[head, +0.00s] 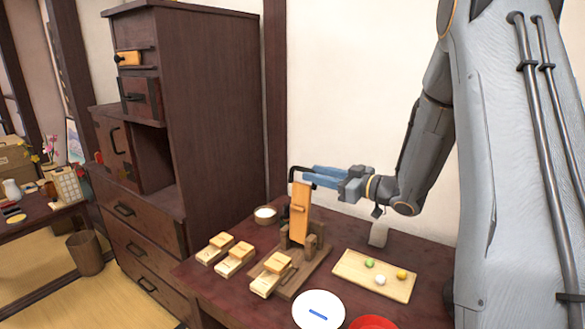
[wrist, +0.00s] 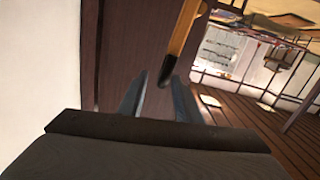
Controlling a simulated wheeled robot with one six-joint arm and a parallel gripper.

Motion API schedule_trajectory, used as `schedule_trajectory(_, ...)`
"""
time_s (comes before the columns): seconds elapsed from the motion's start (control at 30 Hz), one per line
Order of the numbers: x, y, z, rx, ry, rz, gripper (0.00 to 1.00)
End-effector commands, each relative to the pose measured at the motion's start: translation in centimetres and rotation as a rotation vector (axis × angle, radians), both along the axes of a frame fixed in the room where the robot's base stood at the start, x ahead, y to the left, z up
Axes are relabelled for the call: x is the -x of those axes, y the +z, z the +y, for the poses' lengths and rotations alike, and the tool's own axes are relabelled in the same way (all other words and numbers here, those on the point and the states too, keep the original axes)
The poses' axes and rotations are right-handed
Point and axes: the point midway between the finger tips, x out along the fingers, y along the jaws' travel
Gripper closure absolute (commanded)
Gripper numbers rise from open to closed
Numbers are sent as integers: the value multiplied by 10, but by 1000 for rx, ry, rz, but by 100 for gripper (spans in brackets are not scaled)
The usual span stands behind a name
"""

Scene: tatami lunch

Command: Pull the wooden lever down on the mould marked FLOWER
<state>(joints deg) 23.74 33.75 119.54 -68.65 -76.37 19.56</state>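A wooden press (head: 302,225) stands on the dark red table, with a light wooden lever (head: 300,212) pointing up. My gripper (head: 308,176) is at the top of this lever, reaching in from the right. In the wrist view a light wooden bar with a dark tip (wrist: 183,35) comes down close to the gap between my open fingers (wrist: 157,95); I cannot tell whether they touch it. Several small light wooden moulds lie in front and left of the press, including one at the front (head: 271,274). No FLOWER marking is legible.
A wooden tray (head: 350,278) with small coloured balls lies right of the press. A white plate (head: 319,312) and a red dish (head: 372,322) are at the front edge. A small bowl (head: 265,214) stands behind. A tall dark cabinet (head: 210,110) rises at the left.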

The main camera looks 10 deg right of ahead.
Motion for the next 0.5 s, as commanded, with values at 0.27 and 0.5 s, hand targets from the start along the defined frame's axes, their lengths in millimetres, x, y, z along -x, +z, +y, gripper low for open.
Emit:
schedule_trajectory(0.27,2,4,7,-45,67,-31,69)
schedule_trajectory(0.5,-23,4,32,-44,66,-31,69)
